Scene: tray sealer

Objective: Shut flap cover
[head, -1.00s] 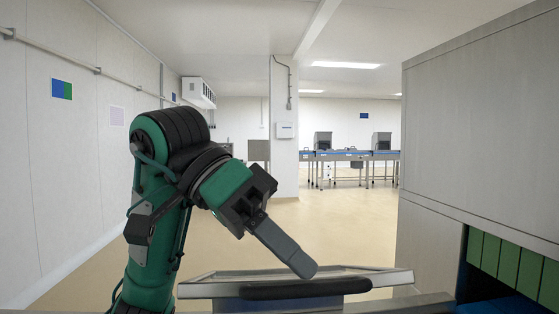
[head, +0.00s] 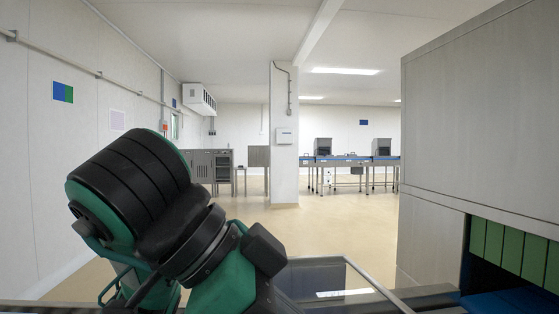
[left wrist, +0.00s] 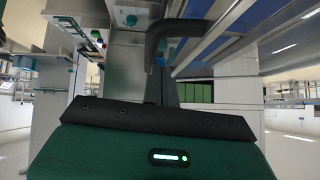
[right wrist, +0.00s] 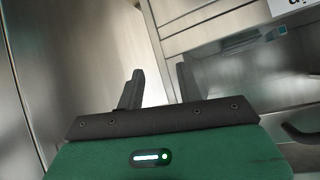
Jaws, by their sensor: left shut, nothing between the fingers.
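The flap cover (head: 330,276) is a clear panel in a metal frame at the bottom of the head view. Its near part is hidden behind my left arm and the picture's lower edge. My left gripper's fingers are out of sight in the head view. In the left wrist view my left gripper (left wrist: 165,86) is shut and empty, close to a dark bent bar (left wrist: 168,38) that looks like the cover's handle. I cannot tell whether they touch. My right gripper (right wrist: 160,82) is open and empty in the right wrist view, in front of metal panels.
A tall steel housing (head: 470,130) stands at the right, with green strips (head: 510,250) hanging over a blue belt (head: 505,303). Steel benches (head: 350,160) stand far back. The floor between is clear.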

